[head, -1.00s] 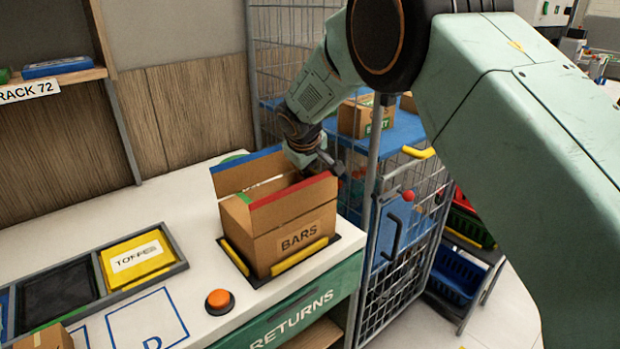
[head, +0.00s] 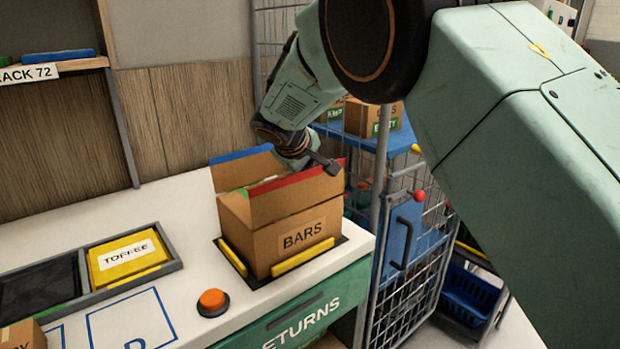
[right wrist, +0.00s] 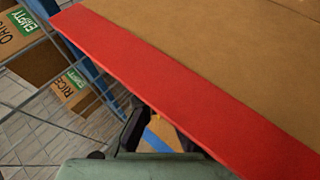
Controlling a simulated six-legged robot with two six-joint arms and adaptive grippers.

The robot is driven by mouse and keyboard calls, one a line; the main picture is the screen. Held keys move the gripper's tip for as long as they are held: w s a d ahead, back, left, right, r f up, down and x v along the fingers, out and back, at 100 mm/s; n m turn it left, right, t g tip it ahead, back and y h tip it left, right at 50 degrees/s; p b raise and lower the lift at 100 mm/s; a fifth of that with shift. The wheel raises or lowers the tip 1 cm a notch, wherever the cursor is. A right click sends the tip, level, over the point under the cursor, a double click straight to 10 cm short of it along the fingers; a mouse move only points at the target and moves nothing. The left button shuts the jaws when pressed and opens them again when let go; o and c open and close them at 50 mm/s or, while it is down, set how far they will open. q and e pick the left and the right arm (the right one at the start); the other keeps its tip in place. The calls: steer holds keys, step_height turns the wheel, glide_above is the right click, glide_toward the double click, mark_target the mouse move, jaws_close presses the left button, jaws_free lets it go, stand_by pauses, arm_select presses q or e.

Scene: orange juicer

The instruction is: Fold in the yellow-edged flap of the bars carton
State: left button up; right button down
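The open brown BARS carton (head: 292,240) stands upright on the counter. Its blue-edged flap (head: 241,154) rises at the back and its red-edged flap (head: 297,179) at the front right. The red edge (right wrist: 170,75) also crosses the right wrist view. I cannot make out a yellow-edged flap; it may be hidden behind my gripper or the red flap. My right gripper (head: 328,166) is over the carton's far right side, by the red edge. In the wrist view it is mostly hidden below that edge, so its opening is unclear. My left gripper is out of view.
Yellow guide bars (head: 300,257) sit at the carton's base. An orange button (head: 212,302) and a yellow TOFFEE bin (head: 128,258) are to the left. A wire cage (head: 400,280) with a blue shelf and cartons stands close on the right.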

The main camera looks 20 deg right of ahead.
steer(key=c, duration=2)
jaws_free()
steer(key=shift+c, duration=0.2)
steer(key=o, duration=0.4)
steer(key=shift+o, duration=0.2)
step_height(320, 180, up, 10)
steer(key=shift+r, duration=0.1)
